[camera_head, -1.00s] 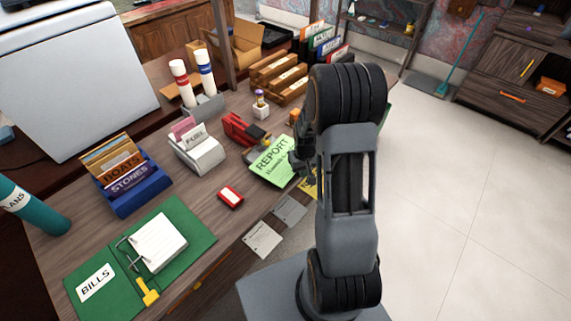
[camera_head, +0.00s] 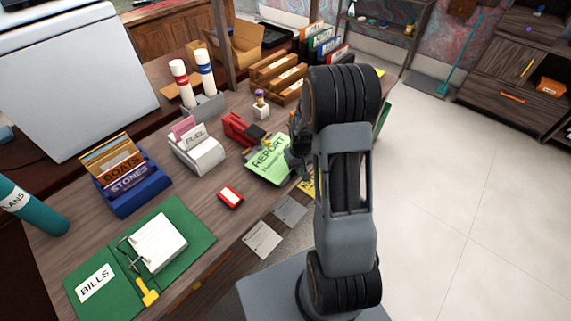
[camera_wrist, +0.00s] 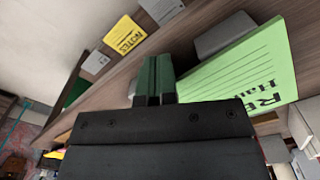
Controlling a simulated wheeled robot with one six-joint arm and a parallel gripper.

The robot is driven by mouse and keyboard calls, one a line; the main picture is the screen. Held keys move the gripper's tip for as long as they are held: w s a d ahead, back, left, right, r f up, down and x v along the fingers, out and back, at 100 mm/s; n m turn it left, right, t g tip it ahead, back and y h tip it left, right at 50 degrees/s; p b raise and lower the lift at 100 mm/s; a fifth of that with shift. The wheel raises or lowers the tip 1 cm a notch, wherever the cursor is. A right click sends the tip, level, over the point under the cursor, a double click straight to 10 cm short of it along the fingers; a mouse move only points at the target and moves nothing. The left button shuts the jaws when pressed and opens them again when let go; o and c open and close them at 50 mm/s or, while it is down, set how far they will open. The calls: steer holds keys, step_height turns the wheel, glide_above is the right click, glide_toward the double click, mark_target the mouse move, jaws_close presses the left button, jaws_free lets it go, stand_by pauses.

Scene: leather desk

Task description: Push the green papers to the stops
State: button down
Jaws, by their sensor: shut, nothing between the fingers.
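The green papers (camera_head: 266,168), a stack marked REPORT, lie on the desk near its front edge. They also show at the right in the wrist view (camera_wrist: 240,78). My gripper (camera_head: 294,154) is at their right side in the head view, partly hidden by my arm. In the wrist view my gripper (camera_wrist: 157,66) is shut and empty, its fingers right beside the near left edge of the papers; I cannot tell if they touch. A red device (camera_head: 238,127) stands behind the papers. I cannot make out the stops clearly.
A red and white box (camera_head: 230,196) lies left of the papers. A yellow NOTES sheet (camera_wrist: 125,38) and grey cards (camera_head: 262,240) are along the desk's front. A white FUEL card holder (camera_head: 197,155) and a small white bottle holder (camera_head: 261,110) stand farther back.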

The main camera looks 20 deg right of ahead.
steer(key=shift+s, duration=0.1)
steer(key=shift+s+d, duration=0.3)
steer(key=shift+s, duration=0.15)
steer(key=shift+s, duration=0.1)
steer(key=shift+r, duration=0.15)
step_height(320, 180, up, 7)
steer(key=p, duration=0.5)
stand_by(0.7)
